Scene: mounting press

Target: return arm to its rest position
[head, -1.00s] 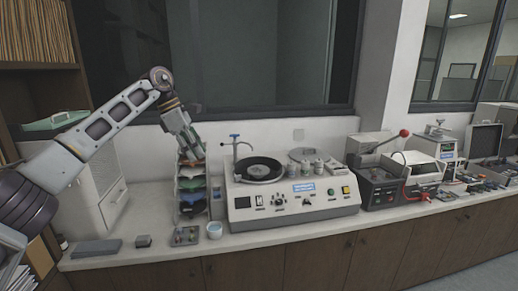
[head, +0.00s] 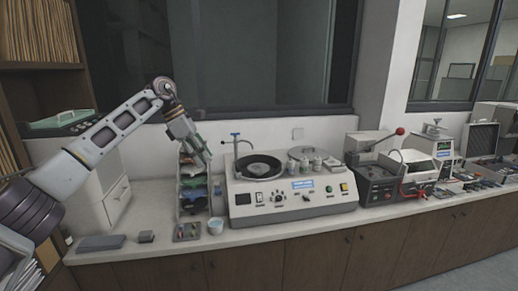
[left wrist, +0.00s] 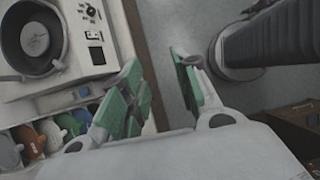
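My left arm comes in from the left in the head view, bent at a raised joint, with its forearm pointing down to the right. My left gripper (head: 203,158) hangs in front of the upper part of a rack of coloured discs (head: 193,193), left of the grinder-polisher. In the left wrist view the left gripper (left wrist: 162,85) has its two green-padded fingers apart, with nothing between them; floor and the counter edge show beyond. My right gripper is in neither view.
The polishing machine (head: 292,205) with a round black platen stands mid-counter. The mounting press (head: 377,184) with a red-knobbed lever is right of it. A white cabinet (head: 95,190) stands at left.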

